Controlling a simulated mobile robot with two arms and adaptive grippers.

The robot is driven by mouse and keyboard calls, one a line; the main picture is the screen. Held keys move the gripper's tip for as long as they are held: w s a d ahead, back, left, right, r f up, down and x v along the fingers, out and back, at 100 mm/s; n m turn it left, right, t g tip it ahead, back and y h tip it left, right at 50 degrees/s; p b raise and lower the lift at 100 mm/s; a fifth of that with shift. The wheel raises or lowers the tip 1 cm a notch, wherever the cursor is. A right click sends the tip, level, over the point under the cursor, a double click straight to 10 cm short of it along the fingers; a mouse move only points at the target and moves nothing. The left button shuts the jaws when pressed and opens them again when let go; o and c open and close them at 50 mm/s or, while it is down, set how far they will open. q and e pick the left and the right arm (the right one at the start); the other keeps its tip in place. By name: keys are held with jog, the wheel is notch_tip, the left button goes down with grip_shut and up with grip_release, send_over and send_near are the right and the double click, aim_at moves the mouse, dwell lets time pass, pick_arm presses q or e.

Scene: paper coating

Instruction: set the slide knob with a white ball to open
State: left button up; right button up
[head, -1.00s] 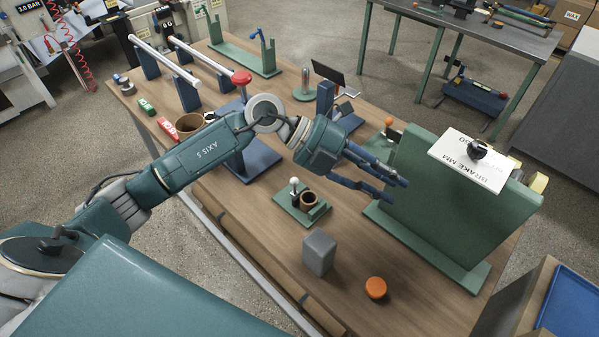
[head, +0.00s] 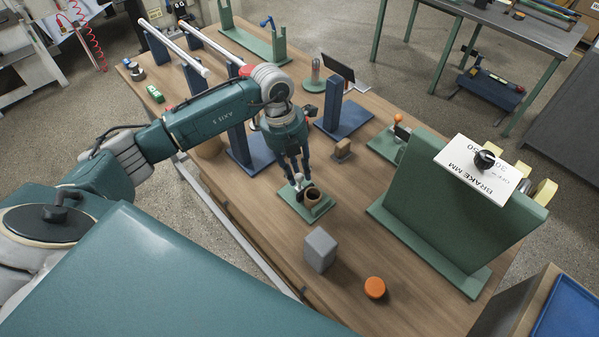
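The slide knob with a white ball (head: 298,177) stands on a small green base plate (head: 292,208), beside a dark-filled brown cup (head: 313,196). My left gripper (head: 299,179) points down over this plate, with its blue fingers apart and the white ball between them. I cannot tell whether the fingers touch the ball. The fingers partly hide the knob's stem and slide, so the slide's setting is not clear. My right gripper is not in view.
A big green stand with a "BRAKE MM" plate (head: 472,171) rises at the right.

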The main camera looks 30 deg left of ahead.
pick_arm(q)
jog(key=shift+d+f, duration=0.15)
jog(key=shift+f, duration=0.5)
jog(key=shift+d+f, duration=0.15)
jog(key=shift+f, duration=0.45)
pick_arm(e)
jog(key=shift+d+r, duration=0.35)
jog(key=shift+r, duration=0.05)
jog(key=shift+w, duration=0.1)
